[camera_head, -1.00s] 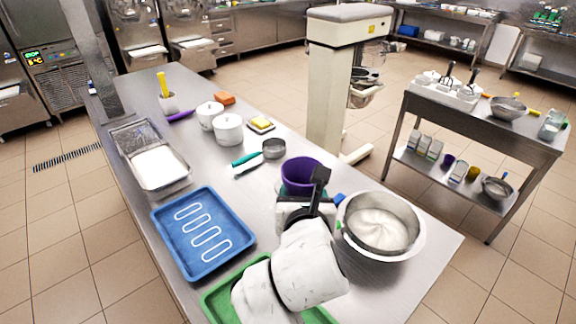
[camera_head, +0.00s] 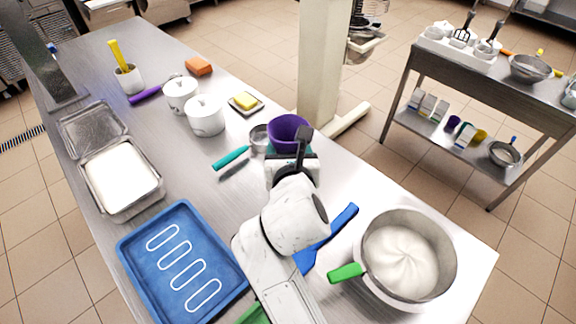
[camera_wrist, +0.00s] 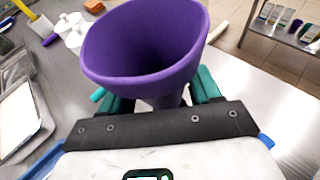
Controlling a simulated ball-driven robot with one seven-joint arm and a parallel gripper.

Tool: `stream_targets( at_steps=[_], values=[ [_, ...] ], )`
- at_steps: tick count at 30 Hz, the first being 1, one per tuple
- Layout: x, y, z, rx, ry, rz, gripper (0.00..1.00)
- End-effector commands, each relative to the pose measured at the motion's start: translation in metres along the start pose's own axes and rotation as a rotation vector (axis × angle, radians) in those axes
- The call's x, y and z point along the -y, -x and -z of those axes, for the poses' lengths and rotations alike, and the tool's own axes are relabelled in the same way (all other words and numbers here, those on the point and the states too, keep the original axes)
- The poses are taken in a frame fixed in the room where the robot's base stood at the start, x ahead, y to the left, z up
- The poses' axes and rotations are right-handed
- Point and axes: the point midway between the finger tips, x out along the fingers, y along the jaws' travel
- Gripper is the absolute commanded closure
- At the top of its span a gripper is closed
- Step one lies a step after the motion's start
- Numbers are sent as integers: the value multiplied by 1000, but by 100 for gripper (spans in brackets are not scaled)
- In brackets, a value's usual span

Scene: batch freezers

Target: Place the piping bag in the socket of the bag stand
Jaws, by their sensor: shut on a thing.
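The piping bag appears to be the purple, wide-mouthed cone (camera_head: 290,131) at the end of my arm. In the wrist view the purple bag (camera_wrist: 140,45) has its open mouth up and its lower part hidden. My gripper (camera_head: 288,150) is shut on it, with a teal finger on either side, above the steel table. In the head view the bag overlaps the edge of a small steel pan. I cannot clearly pick out the bag stand. A white holder (camera_head: 129,80) with a yellow upright piece stands at the far left of the table.
A steel bowl of white cream (camera_head: 405,255) with a green handle and a blue spatula (camera_head: 328,238) lie near my arm. A blue tray (camera_head: 185,265), white-filled pan (camera_head: 118,180), white pots (camera_head: 205,117) and a butter dish (camera_head: 246,103) stand on the table. Bare steel lies between the trays and pots.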

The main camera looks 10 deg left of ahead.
Motion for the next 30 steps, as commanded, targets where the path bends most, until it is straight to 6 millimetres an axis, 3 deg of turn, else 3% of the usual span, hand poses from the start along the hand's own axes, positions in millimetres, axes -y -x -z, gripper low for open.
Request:
stream_targets(
  at_steps=[14, 27, 28, 30],
  values=[
    [1, -17, 46, 0, 1, 0, 66],
    [1, -19, 51, 2, 1, 0, 66],
    [1, -19, 51, 2, 0, 0, 35],
    [1, -19, 50, 2, 0, 0, 29]
  ],
)
